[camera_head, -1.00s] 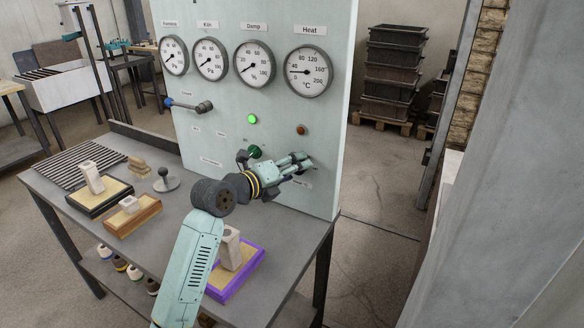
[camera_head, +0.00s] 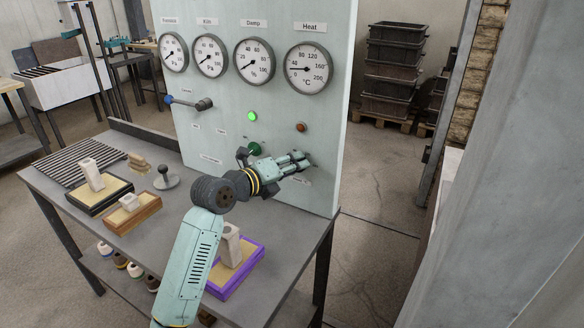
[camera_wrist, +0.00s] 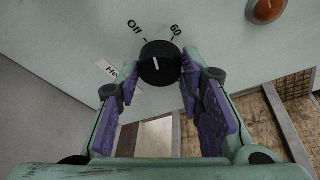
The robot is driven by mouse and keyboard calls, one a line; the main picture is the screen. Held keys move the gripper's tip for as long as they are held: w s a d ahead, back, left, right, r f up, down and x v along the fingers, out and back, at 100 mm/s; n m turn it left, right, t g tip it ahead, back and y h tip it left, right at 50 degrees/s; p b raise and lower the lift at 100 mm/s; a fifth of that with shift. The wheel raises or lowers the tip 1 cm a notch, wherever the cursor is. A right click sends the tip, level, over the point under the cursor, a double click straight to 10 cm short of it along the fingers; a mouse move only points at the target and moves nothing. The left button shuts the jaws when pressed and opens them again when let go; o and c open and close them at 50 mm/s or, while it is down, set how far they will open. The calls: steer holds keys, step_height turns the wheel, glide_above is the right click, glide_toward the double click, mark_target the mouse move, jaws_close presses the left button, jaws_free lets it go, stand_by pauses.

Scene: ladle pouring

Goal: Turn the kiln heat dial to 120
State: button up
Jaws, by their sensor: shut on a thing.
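The heat dial is a black round knob (camera_wrist: 160,64) in the wrist view, with a white pointer line. The line points up, between the marks "Off" and "60"; no 120 mark shows there. My gripper (camera_wrist: 161,86) has its two purple-padded fingers on either side of the knob, shut on it. In the head view my gripper (camera_head: 300,160) reaches the lower right of the pale panel (camera_head: 225,120) and hides the knob. The Heat gauge (camera_head: 309,68) above has its needle pointing left, near 40.
An orange-red lamp (camera_wrist: 266,9) sits above right of the dial. A green lamp (camera_head: 252,116) is lit. A green knob (camera_head: 254,149) and a lever (camera_head: 190,103) are to the left. The workbench (camera_head: 150,235) below holds several framed boards with pale blocks.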

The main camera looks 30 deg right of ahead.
steer(key=shift+m+b, duration=0.3)
steer(key=shift+b, duration=0.05)
steer(key=m+t+y+b, duration=0.1)
steer(key=m+b, duration=0.3)
steer(key=b, duration=0.4)
steer(key=m+t+y+b, duration=0.1)
steer(key=m+t+b, duration=0.2)
steer(key=b, duration=0.6)
steer(key=m+t+y+b, duration=0.1)
steer(key=m+t+b, duration=0.1)
steer(key=m+b, duration=0.4)
steer(key=shift+s+d+f+m+b, duration=0.2)
steer(key=shift+s+d+m+b, duration=0.15)
steer(key=shift+b, duration=1.4)
steer(key=shift+s+a+r, duration=0.1)
steer(key=o, duration=1.2)
steer(key=shift+c, duration=0.2)
